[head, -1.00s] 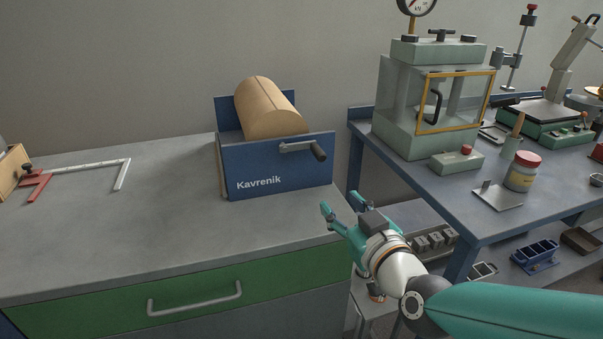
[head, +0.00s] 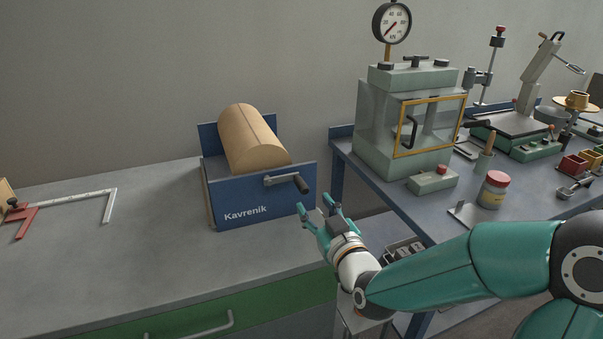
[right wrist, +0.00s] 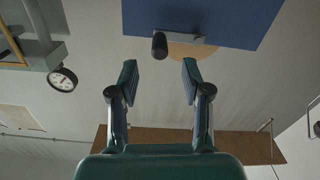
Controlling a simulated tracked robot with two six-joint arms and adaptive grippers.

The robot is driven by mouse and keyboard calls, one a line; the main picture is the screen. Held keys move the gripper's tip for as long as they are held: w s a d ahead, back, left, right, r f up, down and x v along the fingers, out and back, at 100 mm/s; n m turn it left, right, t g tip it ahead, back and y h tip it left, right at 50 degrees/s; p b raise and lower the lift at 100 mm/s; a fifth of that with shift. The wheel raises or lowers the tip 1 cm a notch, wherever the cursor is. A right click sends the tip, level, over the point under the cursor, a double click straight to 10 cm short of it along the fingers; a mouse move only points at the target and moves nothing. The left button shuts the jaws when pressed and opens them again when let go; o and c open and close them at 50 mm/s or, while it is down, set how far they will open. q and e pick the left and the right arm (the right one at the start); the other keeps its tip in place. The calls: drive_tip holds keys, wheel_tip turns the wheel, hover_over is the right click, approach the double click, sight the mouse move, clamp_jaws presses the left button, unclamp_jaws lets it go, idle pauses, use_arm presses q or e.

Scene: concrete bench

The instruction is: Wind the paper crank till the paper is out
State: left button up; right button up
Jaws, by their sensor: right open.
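The paper dispenser (head: 252,204) is a blue box marked "Kavrenik" on the concrete bench. A thick brown paper roll (head: 250,140) lies in it. Its metal crank (head: 283,180) with a dark grip (head: 301,183) sticks out of the front panel at the right. My right gripper (head: 318,212) is open and empty, just below and to the right of the crank grip, apart from it. In the right wrist view the open fingers (right wrist: 160,80) point toward the dark grip (right wrist: 160,45), which shows between and beyond them. No paper is seen hanging out. My left gripper is out of view.
The bench top (head: 130,260) is mostly clear left of the dispenser. A red and white measuring tool (head: 85,198) lies at the left. A blue table (head: 400,195) at the right bears a glazed cabinet (head: 408,120) with a gauge and a jar (head: 493,190).

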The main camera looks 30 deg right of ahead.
sight(306, 193)
drive_tip(key=x, duration=0.8)
drive_tip(key=shift+w, duration=0.2)
clamp_jaws()
